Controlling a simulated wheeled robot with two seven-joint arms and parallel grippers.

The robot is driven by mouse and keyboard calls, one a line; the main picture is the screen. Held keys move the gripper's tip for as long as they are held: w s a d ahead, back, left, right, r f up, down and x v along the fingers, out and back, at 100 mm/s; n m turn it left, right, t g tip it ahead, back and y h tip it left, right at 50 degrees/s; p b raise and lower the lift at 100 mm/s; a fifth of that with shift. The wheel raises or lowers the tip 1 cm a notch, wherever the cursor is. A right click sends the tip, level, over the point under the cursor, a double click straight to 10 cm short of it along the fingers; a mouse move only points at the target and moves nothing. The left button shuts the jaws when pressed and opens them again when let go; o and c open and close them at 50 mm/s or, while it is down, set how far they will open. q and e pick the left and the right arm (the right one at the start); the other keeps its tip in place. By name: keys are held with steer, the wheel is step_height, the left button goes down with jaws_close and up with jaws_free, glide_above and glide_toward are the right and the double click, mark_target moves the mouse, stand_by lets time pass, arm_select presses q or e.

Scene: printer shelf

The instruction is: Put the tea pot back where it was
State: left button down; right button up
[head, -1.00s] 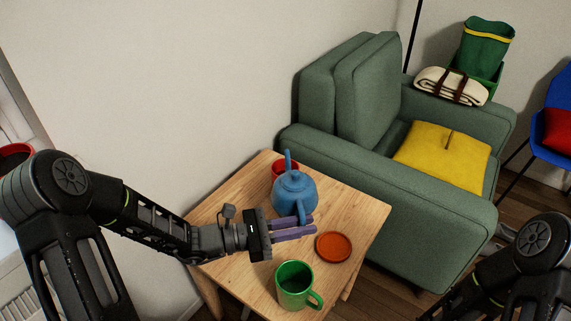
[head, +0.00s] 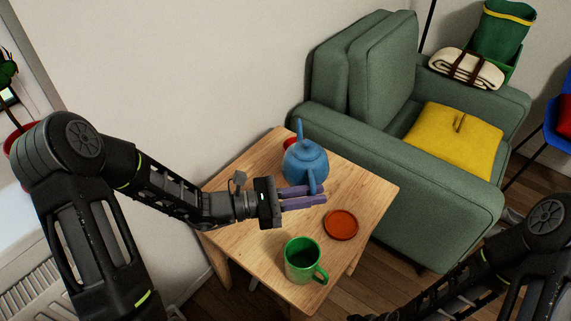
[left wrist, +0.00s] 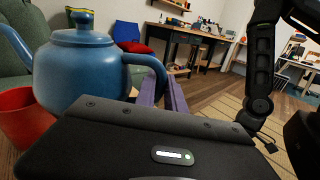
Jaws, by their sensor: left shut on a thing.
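The blue tea pot (head: 305,164) is over the back part of the small wooden table; its spout points up and away and its handle faces me. My left gripper (head: 317,196) is shut on the handle. The left wrist view shows the tea pot (left wrist: 82,70) close up, with its handle at the purple fingers (left wrist: 165,92). I cannot tell whether its base touches the table. A red cup (head: 290,143) is mostly hidden behind it; the cup also shows at the left of the wrist view (left wrist: 25,118). My right gripper is not in view.
On the wooden table (head: 368,190) an orange-red saucer (head: 341,225) lies right of my gripper, and a green mug (head: 302,262) stands nearer me. A green armchair (head: 400,185) with a yellow cushion (head: 455,140) borders the table's right side. The wall is behind.

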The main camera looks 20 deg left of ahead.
mark_target(303, 144)
arm_select(q)
steer(key=w+a+r+n+t+y, duration=0.1)
steer(key=w+r+t, duration=0.1)
steer(key=w+a+r+n+t+y, duration=0.2)
steer(key=w, duration=0.1)
steer(key=w+a+r+n+t+y, duration=0.1)
steer(key=w+a+r+t+y, duration=0.1)
steer(key=w, duration=0.1)
steer(key=shift+w+r, duration=0.1)
steer(key=shift+r, duration=0.25)
steer(key=w+a+r+n+t+y, duration=0.3)
steer(key=a+r+n+y, duration=0.1)
steer(key=a+n+y, duration=0.1)
steer(key=shift+a+r+y, duration=0.4)
steer(key=shift+a, duration=0.2)
